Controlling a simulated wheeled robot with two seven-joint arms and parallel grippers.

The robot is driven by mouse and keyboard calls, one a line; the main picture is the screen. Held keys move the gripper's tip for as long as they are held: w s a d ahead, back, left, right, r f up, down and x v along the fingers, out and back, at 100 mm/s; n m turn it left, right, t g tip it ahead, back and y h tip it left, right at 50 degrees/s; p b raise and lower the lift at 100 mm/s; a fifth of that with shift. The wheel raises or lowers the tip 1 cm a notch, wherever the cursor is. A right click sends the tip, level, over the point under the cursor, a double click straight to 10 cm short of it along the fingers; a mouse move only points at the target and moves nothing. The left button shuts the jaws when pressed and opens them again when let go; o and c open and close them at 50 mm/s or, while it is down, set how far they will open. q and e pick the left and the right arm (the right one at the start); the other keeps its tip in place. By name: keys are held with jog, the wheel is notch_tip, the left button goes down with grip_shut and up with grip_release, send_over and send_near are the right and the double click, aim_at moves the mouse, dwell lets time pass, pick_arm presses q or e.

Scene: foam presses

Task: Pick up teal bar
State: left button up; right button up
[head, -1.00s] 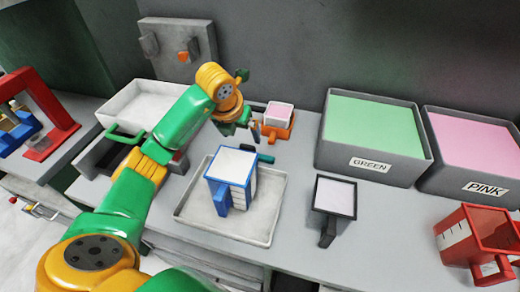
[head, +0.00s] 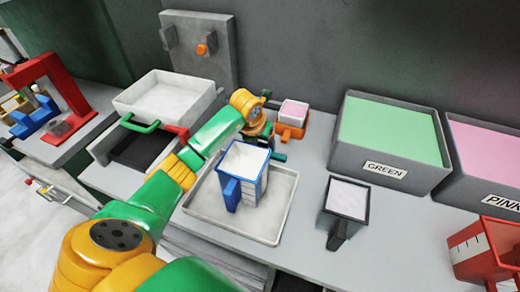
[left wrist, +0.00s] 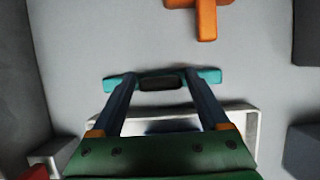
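The teal bar (left wrist: 210,76) lies on the grey counter in the left wrist view, with a dark band at its middle. In the head view only a small teal end (head: 279,157) shows, and the rest is hidden behind my left gripper and the blue jug. My left gripper (left wrist: 160,78) is open. Its two fingers reach over the bar on either side of the dark band. I cannot tell whether the fingertips touch the bar. My right gripper is in neither view.
A blue jug (head: 241,160) stands in a shallow tray (head: 283,200) near my arm. An orange cup (head: 291,131) is just behind the bar. A black jug (head: 345,199) stands to the right. The green bin (head: 390,140) and pink bin (head: 485,165) are farther right.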

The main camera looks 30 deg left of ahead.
pick_arm(q)
jog(key=c, duration=1.1)
jog(key=shift+r, duration=0.15)
